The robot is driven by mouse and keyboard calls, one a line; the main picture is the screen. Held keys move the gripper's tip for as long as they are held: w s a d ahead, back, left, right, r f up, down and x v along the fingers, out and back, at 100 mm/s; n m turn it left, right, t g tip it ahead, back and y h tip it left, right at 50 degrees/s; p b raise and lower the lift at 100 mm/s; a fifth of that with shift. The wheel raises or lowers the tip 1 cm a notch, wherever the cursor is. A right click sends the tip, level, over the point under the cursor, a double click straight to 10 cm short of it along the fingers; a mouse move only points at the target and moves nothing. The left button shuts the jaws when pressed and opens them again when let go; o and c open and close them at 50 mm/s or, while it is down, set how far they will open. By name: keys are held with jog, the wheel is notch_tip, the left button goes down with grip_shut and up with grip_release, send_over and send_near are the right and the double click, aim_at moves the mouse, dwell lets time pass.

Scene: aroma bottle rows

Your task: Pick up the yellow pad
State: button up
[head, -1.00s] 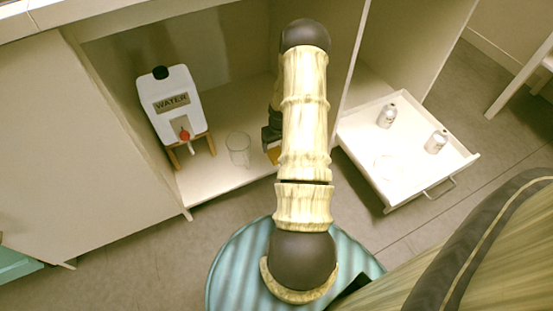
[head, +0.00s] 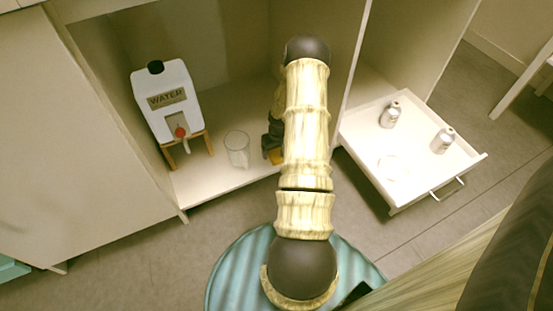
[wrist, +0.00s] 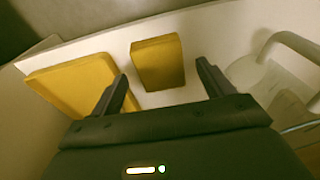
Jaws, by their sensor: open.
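Two yellow pieces lie on the pale cabinet floor in the wrist view. A smaller yellow pad (wrist: 158,62) lies ahead, between the lines of my two fingers, and a larger yellow pad (wrist: 75,83) lies to the left, partly behind the left finger. My gripper (wrist: 162,69) is open and empty, with a finger to each side of the smaller pad's near end. I cannot tell how high it is above the floor. In the head view my arm hides most of this spot; only a bit of a yellow pad (head: 276,157) shows beside my gripper (head: 269,148).
A clear glass vessel (head: 237,149) stands left of my gripper; a clear, handled vessel (wrist: 285,70) shows close right in the wrist view. A water dispenser (head: 168,100) stands on a wooden stand. The open drawer (head: 365,155) at right holds two small bottles and a clear round item.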

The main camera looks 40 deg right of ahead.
jog(key=shift+w+f, duration=0.1)
jog(key=shift+f, duration=0.55)
jog(key=shift+r, duration=0.1)
jog(key=c, duration=1.1)
